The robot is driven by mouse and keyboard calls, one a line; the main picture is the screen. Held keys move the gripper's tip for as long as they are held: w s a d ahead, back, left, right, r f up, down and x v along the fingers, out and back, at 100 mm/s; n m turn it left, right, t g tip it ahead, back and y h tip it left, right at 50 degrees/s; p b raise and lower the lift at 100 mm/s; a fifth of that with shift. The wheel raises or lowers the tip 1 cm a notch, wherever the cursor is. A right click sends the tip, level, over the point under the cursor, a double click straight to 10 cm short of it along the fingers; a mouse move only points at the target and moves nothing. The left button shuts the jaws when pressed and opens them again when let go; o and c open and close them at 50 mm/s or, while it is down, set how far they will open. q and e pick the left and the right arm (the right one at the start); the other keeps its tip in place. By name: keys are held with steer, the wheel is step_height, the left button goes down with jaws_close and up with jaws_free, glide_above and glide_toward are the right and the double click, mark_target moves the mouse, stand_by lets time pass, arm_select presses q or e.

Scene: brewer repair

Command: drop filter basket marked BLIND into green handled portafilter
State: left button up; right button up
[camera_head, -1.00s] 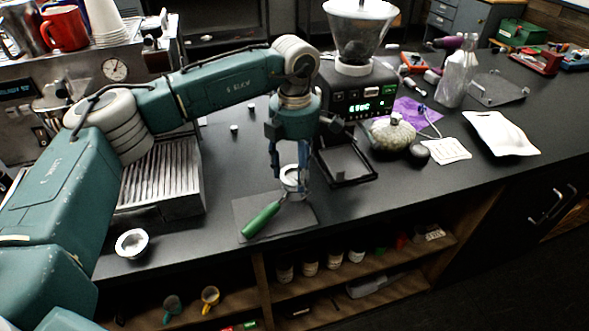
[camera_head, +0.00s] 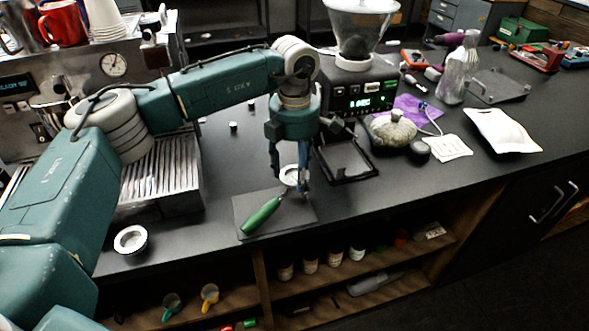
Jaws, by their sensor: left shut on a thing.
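The green-handled portafilter (camera_head: 262,216) lies on a dark mat (camera_head: 292,218) near the counter's front edge, its handle pointing down and left. My left gripper (camera_head: 290,184) is directly over the portafilter's head, fingers pointing down. It is shut on a small light metal basket (camera_head: 289,174), held at the portafilter's head. I cannot tell whether the basket is seated in it or just above. No BLIND marking is readable. Another metal basket (camera_head: 131,240) sits at the counter's front left. My right gripper is not in view.
An espresso machine with a drip tray (camera_head: 163,178) stands at the left. A grinder (camera_head: 360,88) and a black square tray (camera_head: 346,160) are behind and right of the mat. A white dish (camera_head: 502,132) lies farther right. Open shelves are below the counter.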

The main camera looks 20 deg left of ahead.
arm_select(q)
steer(key=shift+f, duration=0.15)
stand_by(0.3)
steer(key=o, duration=1.6)
steer(key=shift+c, duration=0.2)
steer(key=shift+r+p, duration=1.9)
steer(key=shift+r, duration=1.65)
